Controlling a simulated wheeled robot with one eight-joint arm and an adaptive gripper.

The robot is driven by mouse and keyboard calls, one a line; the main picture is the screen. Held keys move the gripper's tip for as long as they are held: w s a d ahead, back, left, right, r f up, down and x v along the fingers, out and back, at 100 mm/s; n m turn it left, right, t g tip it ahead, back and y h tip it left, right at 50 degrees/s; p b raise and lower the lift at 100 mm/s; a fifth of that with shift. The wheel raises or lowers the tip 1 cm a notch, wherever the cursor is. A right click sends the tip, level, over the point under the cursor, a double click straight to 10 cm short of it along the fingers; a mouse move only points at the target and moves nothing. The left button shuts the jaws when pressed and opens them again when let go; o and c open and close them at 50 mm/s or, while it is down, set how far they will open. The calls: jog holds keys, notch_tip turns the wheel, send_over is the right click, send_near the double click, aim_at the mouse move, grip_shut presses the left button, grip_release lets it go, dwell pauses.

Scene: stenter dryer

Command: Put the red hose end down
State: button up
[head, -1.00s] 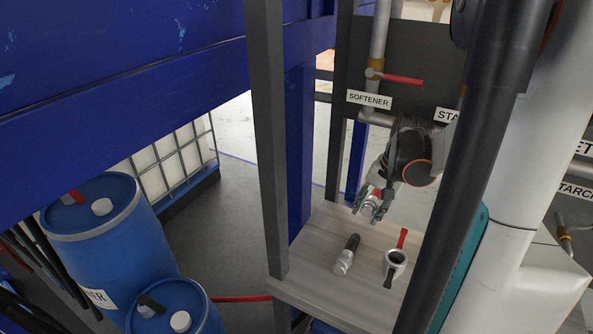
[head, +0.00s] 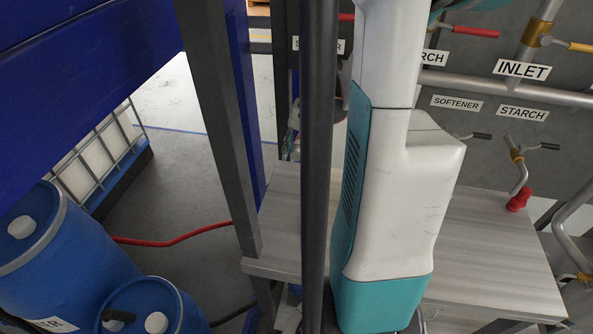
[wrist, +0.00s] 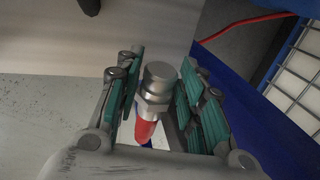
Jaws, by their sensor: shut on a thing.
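In the wrist view my gripper (wrist: 159,85) is shut on the red hose end (wrist: 146,130), a silver metal coupling with a red part nearest the camera. The coupling sits between the teal finger pads and points away from the wrist. A pale table surface lies beyond it; I cannot tell whether they touch. In the head view only a sliver of my gripper (head: 289,146) shows near the wooden table's (head: 490,260) back left edge. A dark post and my own arm hide the rest, including the held piece.
A red fitting (head: 518,200) is at a pipe end by the table's right side. Blue drums (head: 70,240) stand at left. A red hose (head: 175,242) crosses the floor. A dark object (wrist: 90,6) lies at the wrist view's top edge. The table's right part looks clear.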

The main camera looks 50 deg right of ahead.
aim_at(295, 176)
jog(key=x, duration=0.2)
jog(key=s+b+x, duration=0.1)
jog(key=x, duration=0.1)
jog(key=b+x, duration=0.1)
jog(key=x, duration=0.1)
jog(key=shift+s+d+f, duration=0.1)
jog(key=shift+d+f, duration=0.15)
jog(key=shift+f, duration=0.1)
jog(key=shift+f, duration=0.1)
jog(key=shift+f, duration=0.15)
jog(key=o, duration=1.1)
jog(key=shift+o, duration=0.2)
